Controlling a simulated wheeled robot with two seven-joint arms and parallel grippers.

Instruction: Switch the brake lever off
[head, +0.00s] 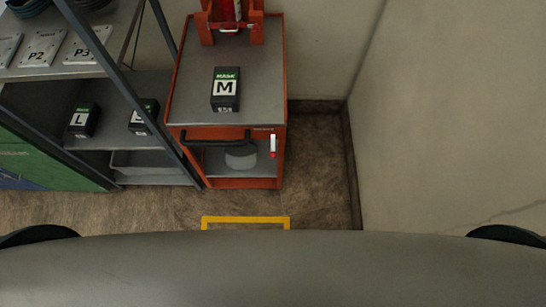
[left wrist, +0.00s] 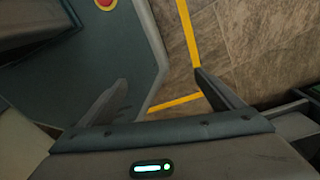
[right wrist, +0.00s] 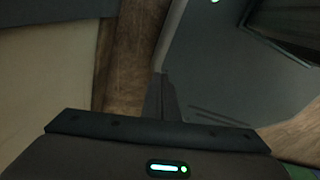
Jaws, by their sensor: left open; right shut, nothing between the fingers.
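A red cart (head: 258,78) stands against the back wall in the head view. My left gripper (left wrist: 163,92) is open and empty above the floor, beside my own base. My right gripper (right wrist: 162,97) is shut and empty, low by my own base. Neither gripper shows in the head view, and both appear well away from the lever.
A black push handle (head: 205,140) runs along the cart's front left. A box marked M (head: 225,90) stands on the cart top. A shelf rack (head: 90,71) with boxes is at left. A wall (head: 450,110) closes the right. Floor with yellow marking (head: 245,219) lies in front.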

